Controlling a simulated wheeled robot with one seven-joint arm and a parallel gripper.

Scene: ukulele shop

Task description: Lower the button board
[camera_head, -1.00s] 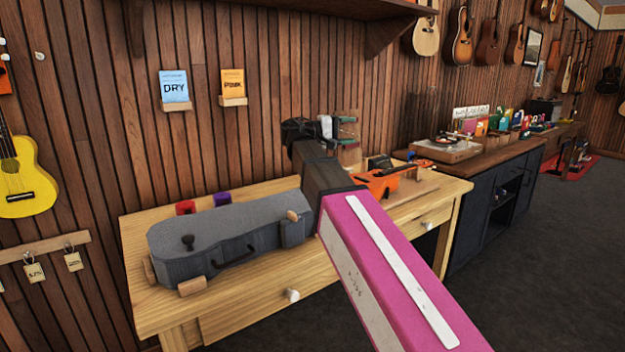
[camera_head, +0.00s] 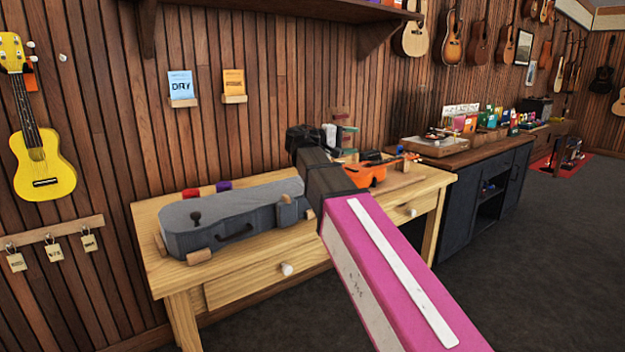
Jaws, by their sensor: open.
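I cannot pick out a button board for certain. An upright brown wooden board (camera_head: 341,118) shows at the back of the workbench, partly hidden behind my gripper and small green-and-grey items. No buttons can be made out on it. My gripper (camera_head: 328,137) is at the end of my pink and black arm, seen from behind over the bench. Its jaws are open, small and partly hidden by the wrist, and I see nothing held in them.
A grey instrument case (camera_head: 235,217) lies on the wooden workbench (camera_head: 255,262), left of my arm. An orange ukulele (camera_head: 368,174) lies to its right. A dark cabinet (camera_head: 470,205) stands further right. A yellow ukulele (camera_head: 45,170) hangs left. The dark floor at right is clear.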

